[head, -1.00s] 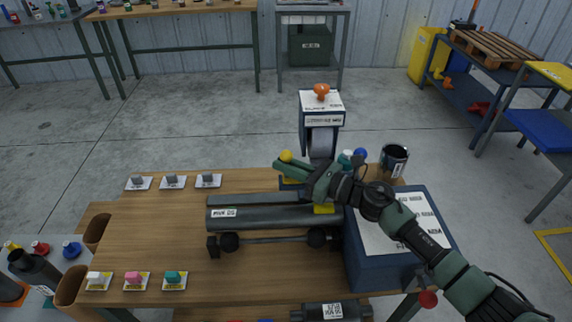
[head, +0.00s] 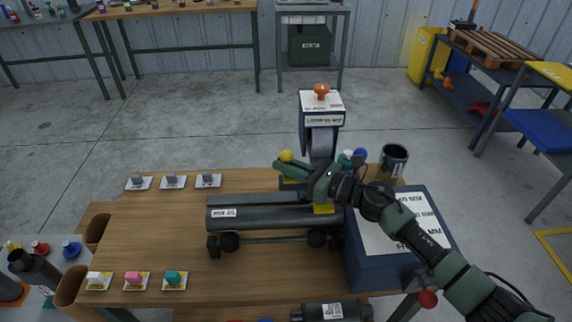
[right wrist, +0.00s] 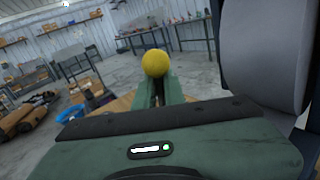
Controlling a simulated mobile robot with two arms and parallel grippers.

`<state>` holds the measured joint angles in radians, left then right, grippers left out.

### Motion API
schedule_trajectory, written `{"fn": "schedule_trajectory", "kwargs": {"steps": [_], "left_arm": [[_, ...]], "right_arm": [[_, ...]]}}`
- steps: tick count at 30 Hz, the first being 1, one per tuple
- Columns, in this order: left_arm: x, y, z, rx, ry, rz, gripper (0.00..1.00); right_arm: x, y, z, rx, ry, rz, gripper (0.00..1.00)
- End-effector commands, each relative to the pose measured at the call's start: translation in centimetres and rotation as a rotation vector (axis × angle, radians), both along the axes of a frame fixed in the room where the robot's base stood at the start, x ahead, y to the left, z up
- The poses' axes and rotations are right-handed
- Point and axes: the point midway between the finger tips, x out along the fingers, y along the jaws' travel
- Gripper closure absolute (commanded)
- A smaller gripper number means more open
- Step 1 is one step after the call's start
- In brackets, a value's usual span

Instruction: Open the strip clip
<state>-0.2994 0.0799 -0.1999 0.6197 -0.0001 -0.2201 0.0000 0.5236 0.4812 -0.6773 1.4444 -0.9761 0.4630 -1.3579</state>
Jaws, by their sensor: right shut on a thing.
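My right gripper (head: 283,166) reaches in from the right over the back of the wooden workbench, beside a blue and white stand (head: 322,108) with an orange knob on top and a grey strip or roll on its front. The gripper is shut at a yellow ball knob (head: 286,156). In the right wrist view the yellow knob (right wrist: 155,63) shows at the fingertips (right wrist: 157,84), which are close together. The strip clip's body is mostly hidden by the gripper, and I cannot tell how far it is open. My left gripper is not in view.
A dark grey muffler tube (head: 265,213) lies on the bench under my right arm, above a roller stand (head: 270,240). A blue box (head: 385,268) with a labelled top stands at the right. A dark mug (head: 394,158) is behind it. The bench's left middle (head: 150,225) is clear.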

Motion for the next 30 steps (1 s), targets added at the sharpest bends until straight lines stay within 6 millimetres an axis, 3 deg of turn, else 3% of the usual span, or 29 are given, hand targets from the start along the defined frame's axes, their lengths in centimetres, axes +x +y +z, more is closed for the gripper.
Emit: {"fn": "schedule_trajectory", "kwargs": {"steps": [7, 18, 30], "left_arm": [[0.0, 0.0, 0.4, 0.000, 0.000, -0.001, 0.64], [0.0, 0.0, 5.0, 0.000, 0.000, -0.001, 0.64], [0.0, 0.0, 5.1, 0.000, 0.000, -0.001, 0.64]], "right_arm": [[0.1, -0.1, 0.3, 0.000, 0.006, -0.002, 1.00], [1.0, 0.0, 0.7, -0.001, 0.211, -0.001, 1.00], [1.1, -0.1, 0.2, 0.000, 0.246, -0.002, 1.00]]}}
